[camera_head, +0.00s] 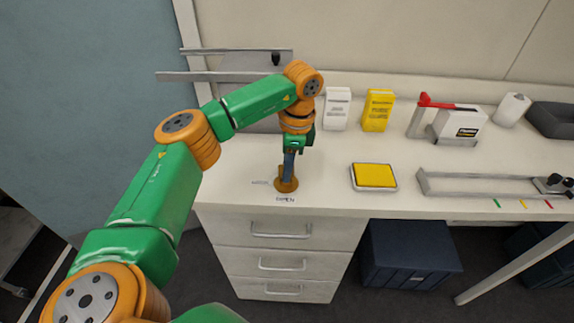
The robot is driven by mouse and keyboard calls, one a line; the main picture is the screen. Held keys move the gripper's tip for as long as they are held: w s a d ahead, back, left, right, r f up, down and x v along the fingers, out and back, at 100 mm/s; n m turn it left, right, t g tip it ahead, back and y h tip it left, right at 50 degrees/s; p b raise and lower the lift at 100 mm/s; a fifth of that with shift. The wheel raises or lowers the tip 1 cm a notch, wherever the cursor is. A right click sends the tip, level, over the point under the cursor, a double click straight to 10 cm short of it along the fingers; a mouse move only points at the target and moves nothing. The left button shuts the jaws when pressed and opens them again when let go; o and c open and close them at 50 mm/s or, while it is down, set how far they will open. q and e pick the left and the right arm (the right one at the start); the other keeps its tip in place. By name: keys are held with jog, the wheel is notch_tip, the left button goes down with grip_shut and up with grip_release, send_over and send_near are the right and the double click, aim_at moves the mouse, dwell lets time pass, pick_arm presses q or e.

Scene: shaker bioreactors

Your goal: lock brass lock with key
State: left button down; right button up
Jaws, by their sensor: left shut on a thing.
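The brass lock (287,186) is a round brass-coloured piece on the white worktop, near the front edge above the drawers. The label "OPEN" (285,199) is on the worktop just in front of it. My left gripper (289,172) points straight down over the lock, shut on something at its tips. The key is hidden by the gripper and too small to make out. I cannot tell how far the key sits in the lock. My right gripper is not in view.
A yellow pad in a tray (375,176) lies right of the lock. A metal rail fixture (480,185) is farther right. White (337,109) and yellow (377,110) boxes stand behind. Drawers (281,231) are below. The worktop between lock and yellow pad is clear.

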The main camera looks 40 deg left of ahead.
pick_arm(q)
jog(key=c, duration=0.9)
grip_release()
jog(key=shift+f, duration=0.15)
jog(key=shift+o, duration=0.7)
jog(key=shift+w+a, duration=0.1)
jog(key=shift+w, duration=0.05)
